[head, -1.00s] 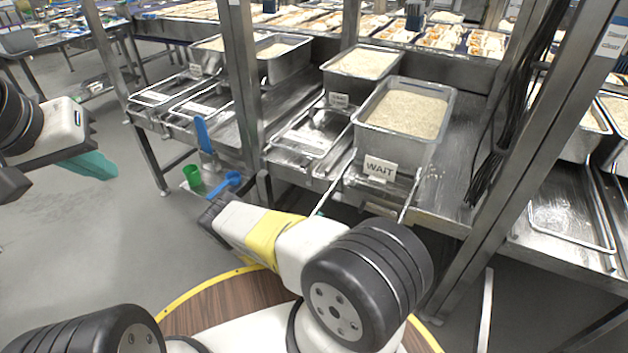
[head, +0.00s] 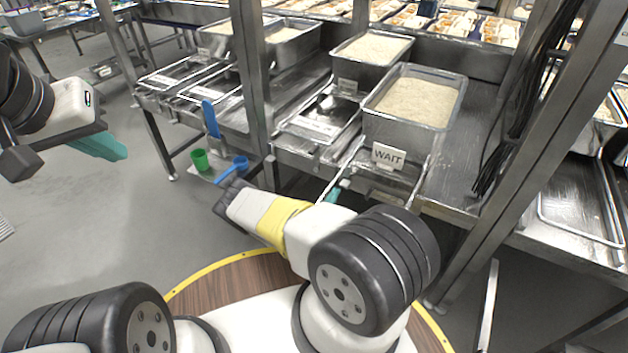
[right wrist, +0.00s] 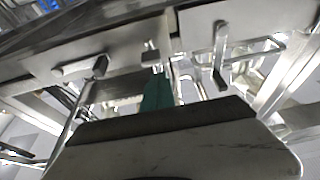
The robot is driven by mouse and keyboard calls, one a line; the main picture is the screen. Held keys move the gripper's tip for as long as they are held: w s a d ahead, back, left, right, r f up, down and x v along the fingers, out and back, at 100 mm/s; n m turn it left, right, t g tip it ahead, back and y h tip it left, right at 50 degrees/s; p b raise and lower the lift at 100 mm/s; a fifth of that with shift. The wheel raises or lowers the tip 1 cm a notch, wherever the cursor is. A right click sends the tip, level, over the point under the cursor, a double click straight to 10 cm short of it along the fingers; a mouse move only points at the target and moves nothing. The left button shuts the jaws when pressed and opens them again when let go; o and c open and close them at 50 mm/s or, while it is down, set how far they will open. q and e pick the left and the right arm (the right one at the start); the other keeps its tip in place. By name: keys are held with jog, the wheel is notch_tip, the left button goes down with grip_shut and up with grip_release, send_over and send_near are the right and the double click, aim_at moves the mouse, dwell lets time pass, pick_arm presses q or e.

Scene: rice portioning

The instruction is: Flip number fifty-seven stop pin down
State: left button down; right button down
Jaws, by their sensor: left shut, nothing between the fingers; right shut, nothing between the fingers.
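My right gripper (head: 333,194) reaches under the front of the rail holding the pan with the WAIT sign; its teal fingertips just show past my forearm. In the right wrist view its teal fingers (right wrist: 158,95) are shut and empty, pointing up at the rail's metal underside. An L-shaped metal pin (right wrist: 220,65) hangs down right of the fingertips. Another metal pin (right wrist: 80,69) lies sideways to their left. I can read no number on either, so I cannot tell which is fifty-seven. My left gripper (head: 98,146) is shut and empty over the floor at left.
The deep rice pan (head: 415,105) stands above, with the WAIT sign (head: 388,156) on its front. An upright post (head: 252,90) stands left of my right arm. Floor at left is clear.

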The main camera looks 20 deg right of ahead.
aim_at(342, 186)
jog(key=shift+x, duration=1.9)
notch_tip(342, 186, down, 3)
jog(key=shift+s+r, duration=0.1)
